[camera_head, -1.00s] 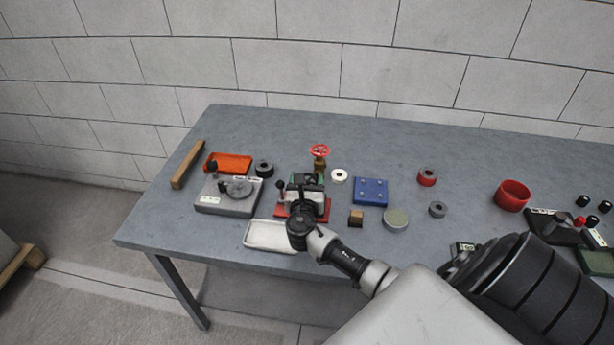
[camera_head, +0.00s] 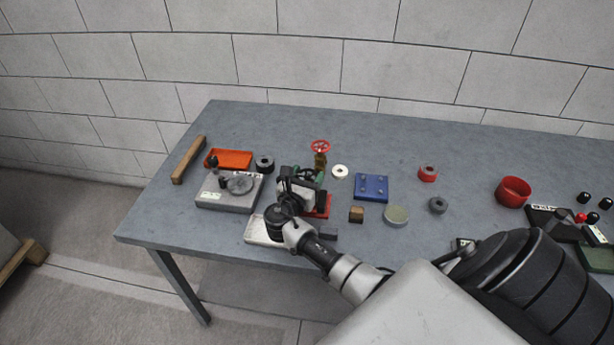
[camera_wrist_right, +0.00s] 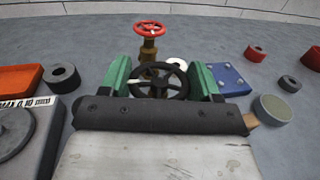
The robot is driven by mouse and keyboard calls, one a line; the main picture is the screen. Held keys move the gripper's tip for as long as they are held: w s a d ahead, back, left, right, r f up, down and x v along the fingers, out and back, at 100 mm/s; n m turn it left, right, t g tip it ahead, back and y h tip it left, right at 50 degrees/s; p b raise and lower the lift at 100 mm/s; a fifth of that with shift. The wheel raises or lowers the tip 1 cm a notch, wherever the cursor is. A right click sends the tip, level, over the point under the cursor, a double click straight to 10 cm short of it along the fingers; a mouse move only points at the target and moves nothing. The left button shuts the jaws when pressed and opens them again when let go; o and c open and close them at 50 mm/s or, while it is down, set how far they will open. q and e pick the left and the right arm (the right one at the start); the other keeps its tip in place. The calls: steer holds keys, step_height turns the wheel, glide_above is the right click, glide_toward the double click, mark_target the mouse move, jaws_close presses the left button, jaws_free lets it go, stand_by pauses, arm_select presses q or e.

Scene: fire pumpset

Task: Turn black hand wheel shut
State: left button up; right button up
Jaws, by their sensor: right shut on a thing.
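The black hand wheel (camera_wrist_right: 160,80) shows in the right wrist view, upright between the two green fingers of my right gripper (camera_wrist_right: 160,82). The fingers are shut on its left and right rim. In the head view the right gripper (camera_head: 308,178) reaches over a red base plate (camera_head: 322,208), and its body hides most of the black wheel. A red hand wheel (camera_head: 320,146) on a brass valve stands just behind, apart from the gripper. My left gripper is not in view.
A grey gauge plate (camera_head: 228,203) and orange tray (camera_head: 230,159) lie to the left. A white tray (camera_head: 255,237) is under my wrist. A blue block (camera_head: 371,187), a wooden cube (camera_head: 356,215) and a round grey disc (camera_head: 396,215) stand close on the right.

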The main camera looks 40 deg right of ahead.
steer(key=o, duration=0.9)
